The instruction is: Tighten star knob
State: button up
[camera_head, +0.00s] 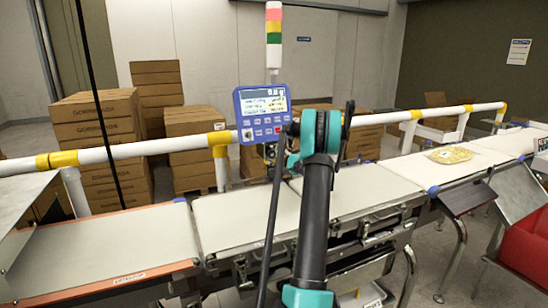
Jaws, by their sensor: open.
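I cannot make out a star knob in this view; it may be hidden or too small to tell. The checkweigher's blue display unit (262,113) stands behind the belts, with a lit screen and a row of buttons. The middle weighing belt (235,220) lies below it, on a metal frame with dark fittings and latches along its front edge. My black and teal arm rises in front of this belt and covers part of it and of the area right of the display. I cannot make out my gripper; the arm's end is hidden or out of view.
An orange-edged belt (105,248) lies at left, and another belt (440,165) at right carries a yellow pack (450,155). A white and yellow guard rail (130,150) runs behind. A signal tower (273,38) stands above the display. Cartons (95,125) are stacked behind. A red bin (525,250) is at right.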

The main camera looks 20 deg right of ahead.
jog(key=v, duration=1.2)
dwell(0.3)
